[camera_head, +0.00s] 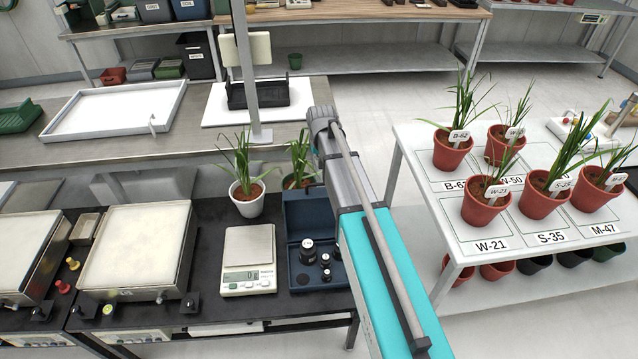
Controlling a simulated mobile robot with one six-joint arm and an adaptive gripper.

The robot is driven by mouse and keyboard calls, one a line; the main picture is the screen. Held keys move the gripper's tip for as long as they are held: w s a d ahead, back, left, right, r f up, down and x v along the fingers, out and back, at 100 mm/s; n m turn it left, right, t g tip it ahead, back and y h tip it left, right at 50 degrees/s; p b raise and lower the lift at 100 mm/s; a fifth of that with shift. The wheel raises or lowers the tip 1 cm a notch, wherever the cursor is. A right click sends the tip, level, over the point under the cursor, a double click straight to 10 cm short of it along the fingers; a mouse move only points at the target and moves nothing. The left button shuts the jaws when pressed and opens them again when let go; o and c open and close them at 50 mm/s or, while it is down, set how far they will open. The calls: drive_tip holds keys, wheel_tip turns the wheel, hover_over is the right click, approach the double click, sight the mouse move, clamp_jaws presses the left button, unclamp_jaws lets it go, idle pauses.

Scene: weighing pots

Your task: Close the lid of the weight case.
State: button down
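The weight case (300,280) is a dark blue box on the black bench, just right of the small scale. Its lid (306,213) stands raised at the back of the case, so the case is open. Several black weights (307,256) stand inside the case. My teal and grey arm crosses the view from the bottom right and passes in front of the right side of the case and lid. My gripper does not show in this view.
A small scale (248,283) stands left of the case. A white potted plant (247,205) and a second plant (298,165) stand behind. A white table (420,180) with several labelled pots is at right. Two large balances (137,247) stand at left.

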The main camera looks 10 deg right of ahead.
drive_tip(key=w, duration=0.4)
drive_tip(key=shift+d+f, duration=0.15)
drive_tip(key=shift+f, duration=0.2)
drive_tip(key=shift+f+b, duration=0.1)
drive_tip(key=shift+b, duration=0.2)
drive_tip(key=b, duration=0.9)
hover_over(319, 189)
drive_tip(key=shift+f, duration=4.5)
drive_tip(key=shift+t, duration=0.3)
